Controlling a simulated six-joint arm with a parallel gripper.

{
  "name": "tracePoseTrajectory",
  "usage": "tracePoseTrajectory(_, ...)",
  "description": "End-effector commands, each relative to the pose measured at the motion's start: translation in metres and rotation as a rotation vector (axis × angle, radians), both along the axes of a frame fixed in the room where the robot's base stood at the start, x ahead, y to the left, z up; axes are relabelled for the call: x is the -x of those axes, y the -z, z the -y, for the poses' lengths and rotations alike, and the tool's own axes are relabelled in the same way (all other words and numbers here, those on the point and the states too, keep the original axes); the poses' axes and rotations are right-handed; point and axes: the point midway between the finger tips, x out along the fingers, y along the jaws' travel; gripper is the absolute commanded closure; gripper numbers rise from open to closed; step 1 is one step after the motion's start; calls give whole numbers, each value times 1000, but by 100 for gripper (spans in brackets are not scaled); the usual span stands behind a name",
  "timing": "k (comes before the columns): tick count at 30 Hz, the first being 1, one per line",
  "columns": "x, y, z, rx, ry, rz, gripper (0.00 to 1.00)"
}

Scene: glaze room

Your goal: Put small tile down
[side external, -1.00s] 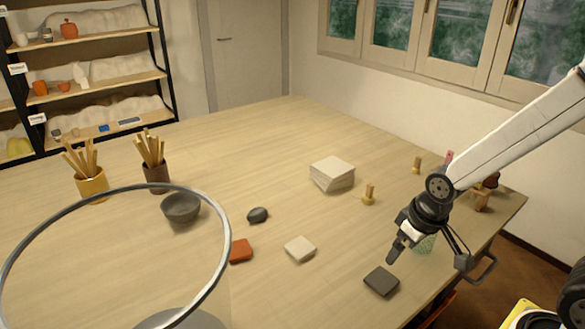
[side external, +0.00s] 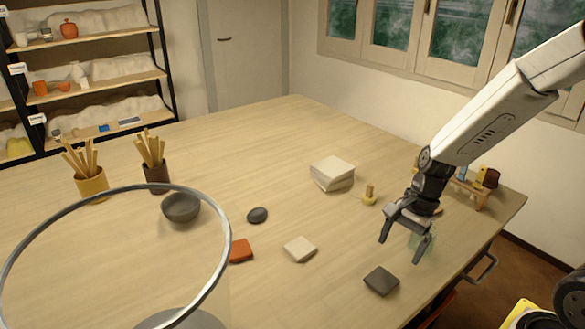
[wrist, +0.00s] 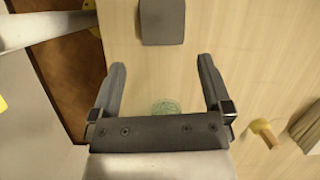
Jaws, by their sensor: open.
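A small dark grey tile (side external: 381,281) lies flat on the table (side external: 300,130) near its front edge. In the wrist view the dark tile (wrist: 162,20) is at the top, ahead of my fingertips and apart from them. My gripper (side external: 402,249) is open, with nothing between its fingers, above the table behind the dark tile. Its spread fingers show in the wrist view (wrist: 162,68). A small cream tile (side external: 300,249) and a red-orange tile (side external: 241,251) lie flat to the left.
A green see-through object (wrist: 165,107) stands under my gripper. A stack of pale tiles (side external: 332,173) and a wooden stamp-like piece (side external: 369,196) are behind. A dark stone (side external: 257,215) and a bowl (side external: 181,208) are left. A large clear rim (side external: 226,245) fills the lower left.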

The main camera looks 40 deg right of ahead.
Motion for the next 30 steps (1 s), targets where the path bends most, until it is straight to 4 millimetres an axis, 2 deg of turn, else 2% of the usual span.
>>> tracePoseTrajectory(6, -3, 0, 0, -33, 88, -35, 0)
tracePoseTrajectory(11, -3, 2, -1, -33, 84, -34, 0)
tracePoseTrajectory(21, -2, 23, -9, -32, 82, -34, 0)
tracePoseTrajectory(30, -2, 26, -11, -31, 81, -33, 0)
